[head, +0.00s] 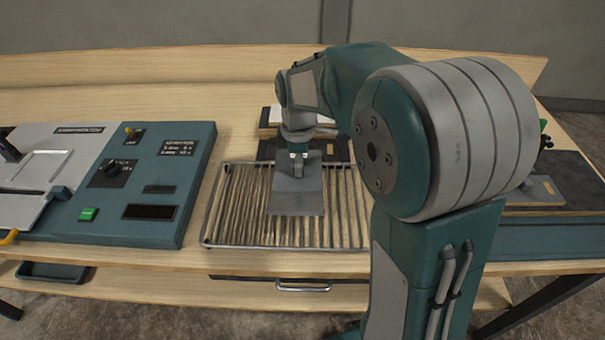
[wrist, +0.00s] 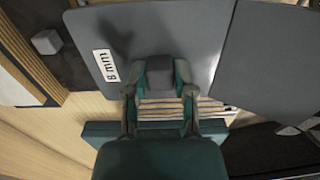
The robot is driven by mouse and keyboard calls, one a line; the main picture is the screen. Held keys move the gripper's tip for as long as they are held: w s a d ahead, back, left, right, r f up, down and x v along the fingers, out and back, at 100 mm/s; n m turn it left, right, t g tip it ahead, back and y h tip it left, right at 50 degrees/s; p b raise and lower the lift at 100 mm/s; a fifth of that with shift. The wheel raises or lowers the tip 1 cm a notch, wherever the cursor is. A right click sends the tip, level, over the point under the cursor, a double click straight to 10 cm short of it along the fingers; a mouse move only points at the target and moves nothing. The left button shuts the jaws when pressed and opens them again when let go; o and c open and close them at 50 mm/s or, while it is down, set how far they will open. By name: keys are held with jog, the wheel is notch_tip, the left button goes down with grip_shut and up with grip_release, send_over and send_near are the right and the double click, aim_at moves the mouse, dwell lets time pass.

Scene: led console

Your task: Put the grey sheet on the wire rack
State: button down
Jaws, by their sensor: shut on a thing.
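The grey sheet (head: 297,198) is in my gripper, over the middle of the wire rack (head: 232,205) in the head view. It looks flat, with its near edge toward the rack's front; I cannot tell whether it touches the wires. In the wrist view the grey sheet (wrist: 190,35) fills the upper middle and carries a white label. A few rack wires (wrist: 205,105) show beyond the fingers in the wrist view.
A teal control console (head: 150,185) with a knob and a green button stands left of the rack. A second dark grey flat surface (wrist: 275,60) lies beside the sheet in the wrist view.

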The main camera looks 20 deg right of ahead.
jog(key=shift+w+d+f, duration=0.1)
jog(key=shift+d+f, duration=0.1)
jog(key=shift+f, duration=0.1)
jog(key=shift+w+d+f, duration=0.1)
jog(key=shift+d+f, duration=0.1)
jog(key=shift+f, duration=1.6)
jog(key=shift+c, duration=2.2)
grip_release()
